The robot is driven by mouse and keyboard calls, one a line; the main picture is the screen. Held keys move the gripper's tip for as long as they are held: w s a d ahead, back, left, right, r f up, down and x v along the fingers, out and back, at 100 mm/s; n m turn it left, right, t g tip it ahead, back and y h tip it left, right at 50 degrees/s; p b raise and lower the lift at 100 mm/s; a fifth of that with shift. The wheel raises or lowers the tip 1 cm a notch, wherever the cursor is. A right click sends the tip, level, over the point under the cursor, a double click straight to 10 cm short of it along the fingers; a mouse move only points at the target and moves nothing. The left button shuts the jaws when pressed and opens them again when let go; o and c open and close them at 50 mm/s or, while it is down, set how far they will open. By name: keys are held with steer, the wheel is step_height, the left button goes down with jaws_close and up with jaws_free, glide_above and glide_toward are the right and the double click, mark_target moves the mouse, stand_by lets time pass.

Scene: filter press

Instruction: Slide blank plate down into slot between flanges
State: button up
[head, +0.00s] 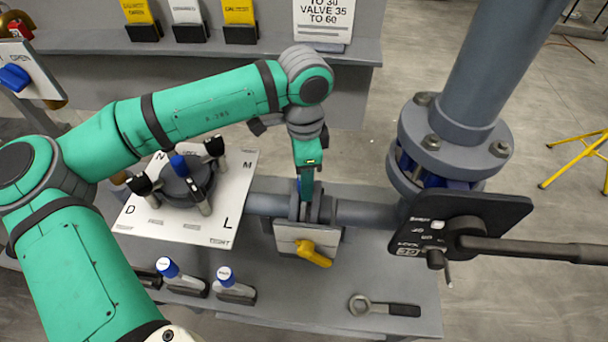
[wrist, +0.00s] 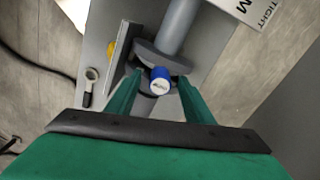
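My gripper (head: 305,186) points straight down over the pair of grey flanges (head: 311,208) in the pipe run. In the wrist view its two green fingers (wrist: 160,84) stand apart, one on each side of a blue-capped handle (wrist: 160,74). A narrow gap shows between the cap and each finger. The handle stands at the flange joint (wrist: 156,54). It appears to belong to the blank plate; the plate itself is hidden by the fingers and flanges, so its depth in the slot cannot be told.
A yellow-handled grey block (head: 310,250) sits in front of the flanges. Two blue-capped pieces (head: 168,268) (head: 226,275) stand in holders at the front left. A wrench (head: 385,307) lies front right. A black lever plate (head: 460,232) and thick vertical pipe (head: 500,60) stand at right.

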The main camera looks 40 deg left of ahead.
step_height(320, 180, up, 11)
stand_by(0.8)
steer(key=shift+w+f, duration=0.1)
stand_by(0.5)
